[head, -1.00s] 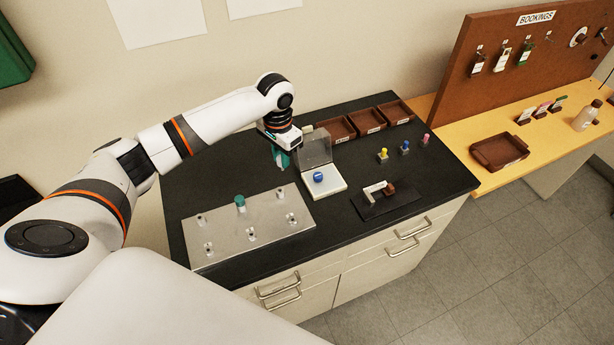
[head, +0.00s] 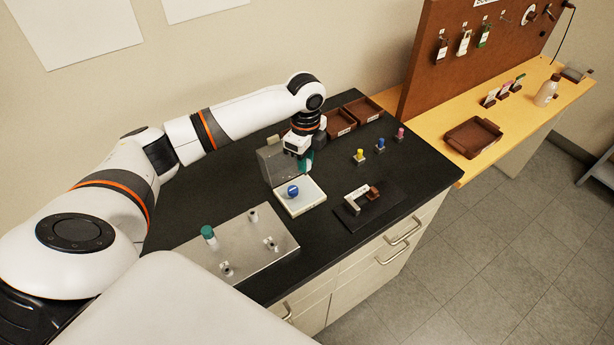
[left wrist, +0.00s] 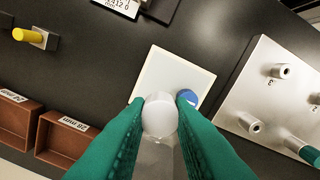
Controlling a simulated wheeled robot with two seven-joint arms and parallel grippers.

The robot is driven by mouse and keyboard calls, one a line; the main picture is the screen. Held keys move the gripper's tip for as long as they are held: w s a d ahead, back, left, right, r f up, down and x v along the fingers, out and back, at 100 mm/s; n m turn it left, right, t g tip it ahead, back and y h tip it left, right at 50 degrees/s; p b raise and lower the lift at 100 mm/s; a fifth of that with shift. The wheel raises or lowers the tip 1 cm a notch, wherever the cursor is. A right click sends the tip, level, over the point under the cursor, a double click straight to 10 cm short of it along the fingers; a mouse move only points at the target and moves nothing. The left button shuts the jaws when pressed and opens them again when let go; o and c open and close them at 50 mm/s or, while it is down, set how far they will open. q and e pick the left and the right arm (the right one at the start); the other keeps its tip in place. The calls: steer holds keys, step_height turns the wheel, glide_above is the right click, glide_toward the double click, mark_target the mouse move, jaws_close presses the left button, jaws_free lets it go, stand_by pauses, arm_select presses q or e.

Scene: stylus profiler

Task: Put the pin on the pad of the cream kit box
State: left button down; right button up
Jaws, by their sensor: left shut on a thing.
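The cream kit box (head: 312,203) stands open on the black bench, its grey see-through lid (head: 272,162) raised at the back. A blue round piece (head: 292,191) sits in one corner; it also shows in the left wrist view (left wrist: 187,97). The box's pale pad (left wrist: 168,72) is otherwise bare. My left gripper (head: 304,167) is above the box's rear right part, beside the lid. In the left wrist view its green fingers are shut on a pale round-ended piece, seemingly the pin (left wrist: 160,117). Its lower end is not clear. My right gripper is not in view.
A metal plate (head: 245,258) with posts and a green-capped piece (head: 208,232) lies at left. A dark stand (head: 375,205) lies right of the box. Yellow (head: 360,155), blue and pink capped pieces stand behind it. Brown trays (head: 340,122) line the back.

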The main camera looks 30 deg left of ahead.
arm_select(q)
step_height(320, 180, down, 5)
steer(key=shift+f+p, duration=0.1)
steer(key=shift+p, duration=0.5)
steer(key=shift+f, duration=0.35)
steer(key=shift+f, duration=0.1)
steer(key=c, duration=1.6)
jaws_free()
steer(key=shift+o, duration=0.3)
step_height(320, 180, up, 11)
steer(key=shift+r+b, duration=0.2)
steer(key=shift+b, duration=1)
steer(key=shift+r, duration=0.5)
